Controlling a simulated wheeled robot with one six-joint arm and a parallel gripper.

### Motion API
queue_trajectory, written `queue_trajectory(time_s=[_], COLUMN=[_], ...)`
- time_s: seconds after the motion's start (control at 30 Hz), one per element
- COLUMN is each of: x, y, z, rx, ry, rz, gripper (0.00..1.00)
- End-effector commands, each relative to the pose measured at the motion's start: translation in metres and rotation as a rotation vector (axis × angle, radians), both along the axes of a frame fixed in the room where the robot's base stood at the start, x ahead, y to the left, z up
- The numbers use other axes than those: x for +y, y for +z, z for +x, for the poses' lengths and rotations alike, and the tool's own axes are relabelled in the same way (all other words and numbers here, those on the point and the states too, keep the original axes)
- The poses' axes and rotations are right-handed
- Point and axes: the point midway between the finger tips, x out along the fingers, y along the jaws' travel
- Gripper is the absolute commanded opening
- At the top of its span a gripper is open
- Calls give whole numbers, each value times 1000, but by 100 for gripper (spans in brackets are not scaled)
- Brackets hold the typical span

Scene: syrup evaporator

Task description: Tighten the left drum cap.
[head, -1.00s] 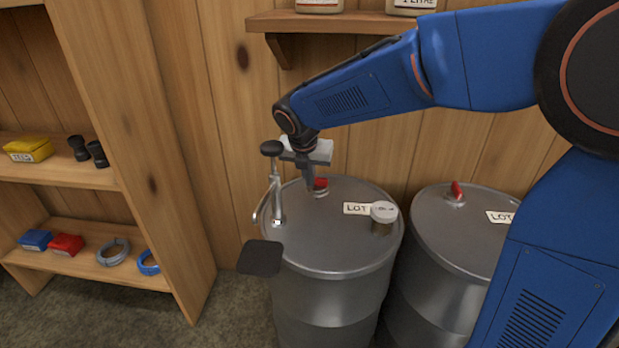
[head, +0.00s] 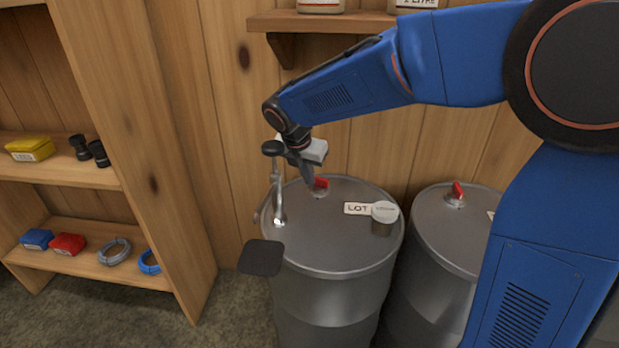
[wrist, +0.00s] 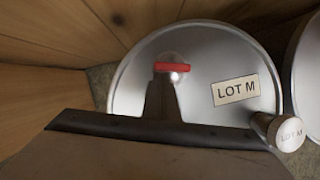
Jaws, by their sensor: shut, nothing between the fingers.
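The left drum (head: 330,255) is a grey steel drum. Its red cap (head: 321,183) sits at the back of the lid and shows as a red bar in the wrist view (wrist: 172,67). My gripper (head: 309,181) is shut and empty, pointing down and tilted, with its tips just left of the red cap. In the wrist view my dark fingers (wrist: 161,85) end just below the bar's left part. I cannot tell whether they touch it. A "LOT" label (head: 357,208) lies on the same lid.
A silver pump with a black knob (head: 278,205) stands at the lid's left edge. A small labelled canister (head: 383,222) stands at its right. A second drum with a red cap (head: 457,190) is to the right. A wooden shelf (head: 100,180) stands at left.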

Motion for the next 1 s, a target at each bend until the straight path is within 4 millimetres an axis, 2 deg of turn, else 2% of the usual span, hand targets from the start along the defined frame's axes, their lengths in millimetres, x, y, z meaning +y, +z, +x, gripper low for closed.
queue_trajectory(time_s=[0.4,1.0], x=[5,2], y=[-1,0], z=[14,34], rx=[1,1], ry=[-370,-933], rz=[-1,0], gripper=[0,0])
